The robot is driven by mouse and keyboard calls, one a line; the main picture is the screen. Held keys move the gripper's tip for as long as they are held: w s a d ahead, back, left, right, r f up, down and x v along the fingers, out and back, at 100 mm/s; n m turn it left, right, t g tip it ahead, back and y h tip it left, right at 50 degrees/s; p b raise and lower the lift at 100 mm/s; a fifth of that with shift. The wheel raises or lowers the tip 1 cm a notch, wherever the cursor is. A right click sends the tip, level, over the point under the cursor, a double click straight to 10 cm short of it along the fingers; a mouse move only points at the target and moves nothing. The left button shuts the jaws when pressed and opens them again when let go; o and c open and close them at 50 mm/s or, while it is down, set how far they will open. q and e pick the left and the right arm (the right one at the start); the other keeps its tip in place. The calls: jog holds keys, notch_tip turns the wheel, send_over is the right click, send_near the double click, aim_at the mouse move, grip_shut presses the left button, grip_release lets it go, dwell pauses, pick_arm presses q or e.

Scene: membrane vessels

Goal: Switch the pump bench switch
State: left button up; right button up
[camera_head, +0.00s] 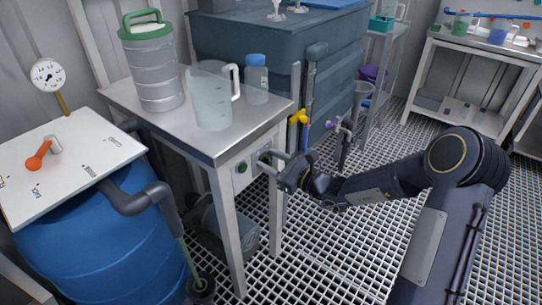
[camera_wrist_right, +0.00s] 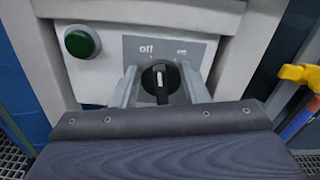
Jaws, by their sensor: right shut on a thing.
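The pump bench switch (camera_wrist_right: 161,84) is a black rotary knob with a white pointer line, on a grey plate marked "off" at the left. Its pointer stands about upright, tilted very slightly. My right gripper (camera_wrist_right: 160,88) has its two fingers on either side of the knob, shut on it. In the head view my right gripper (camera_head: 272,165) reaches the bench's front panel (camera_head: 241,169) and hides the knob. A green round button (camera_wrist_right: 82,42) sits left of the switch plate; it also shows in the head view (camera_head: 241,168). My left gripper is not in view.
On the bench top (camera_head: 150,108) stand a clear jug (camera_head: 211,100), a stacked vessel with a green lid (camera_head: 155,70) and a blue-capped bottle (camera_head: 256,80). A yellow valve (camera_head: 298,117) is right of the panel. A blue barrel (camera_head: 100,245) stands at left.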

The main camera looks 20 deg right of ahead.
jog(key=shift+w+d+m+p, duration=0.1)
jog(key=shift+d+m+p, duration=0.1)
jog(key=shift+m+p, duration=1.8)
jog(key=shift+w+d+m+p, duration=0.1)
jog(key=shift+d+m+p, duration=0.05)
jog(key=shift+m+p, duration=1.85)
jog(key=shift+f, duration=0.15)
jog(key=o, duration=1)
jog(key=shift+c, duration=0.2)
jog(key=shift+d, duration=0.1)
jog(key=p+v, duration=0.1)
jog(key=v, duration=0.6)
jog(key=shift+s+d, duration=0.15)
jog(key=shift+s, duration=0.2)
